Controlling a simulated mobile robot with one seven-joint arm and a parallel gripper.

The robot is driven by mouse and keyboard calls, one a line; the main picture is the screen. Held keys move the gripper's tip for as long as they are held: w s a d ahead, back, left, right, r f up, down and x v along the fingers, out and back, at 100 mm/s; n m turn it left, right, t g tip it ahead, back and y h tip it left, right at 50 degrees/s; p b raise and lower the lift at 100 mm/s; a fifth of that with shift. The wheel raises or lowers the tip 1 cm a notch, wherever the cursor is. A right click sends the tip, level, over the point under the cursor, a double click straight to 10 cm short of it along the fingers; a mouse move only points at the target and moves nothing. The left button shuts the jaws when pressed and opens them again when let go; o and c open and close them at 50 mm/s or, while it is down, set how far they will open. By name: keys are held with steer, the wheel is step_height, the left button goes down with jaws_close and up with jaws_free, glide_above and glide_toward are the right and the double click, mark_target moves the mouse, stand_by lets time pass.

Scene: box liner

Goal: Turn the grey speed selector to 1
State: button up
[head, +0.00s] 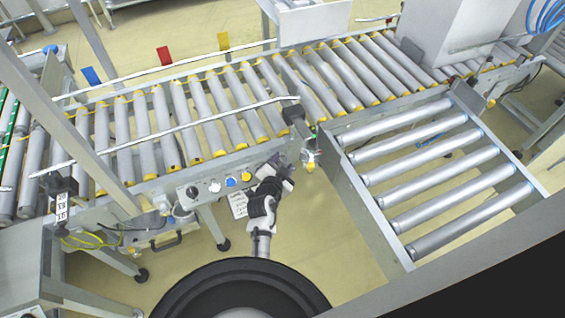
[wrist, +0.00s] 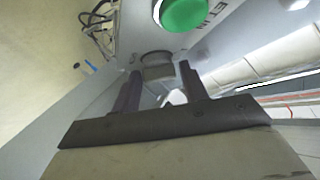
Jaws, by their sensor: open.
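In the wrist view, a dark grey knob (wrist: 157,66), which looks like the speed selector, stands out from a pale grey panel. My gripper (wrist: 160,72) is open, with its two dark fingers on either side of the knob in the picture. I cannot tell whether they touch it. No setting or pointer mark on the knob is readable. In the head view, my gripper (head: 283,168) is at the conveyor's front side, right of a row of controls. The grey knob is not discernible there, probably behind my gripper.
A large green button (wrist: 183,12) is close above the knob in the wrist view. In the head view, a black knob (head: 191,191), a white button (head: 214,186), a blue button (head: 230,180) and a yellow button (head: 246,177) line the panel. A roller side section (head: 440,170) stands to the right.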

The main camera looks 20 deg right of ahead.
steer(key=shift+c, duration=0.3)
steer(key=c, duration=0.6)
steer(key=shift+n+t, duration=0.4)
steer(key=shift+n, duration=0.2)
steer(key=shift+c, duration=0.2)
steer(key=shift+r+n+t+y+p, duration=0.15)
steer(key=shift+n+t+y+p, duration=0.45)
steer(key=shift+p, duration=0.55)
steer(key=shift+f+n+p, duration=0.2)
steer(key=shift+n+p, duration=0.15)
steer(key=shift+n, duration=0.25)
steer(key=o, duration=0.7)
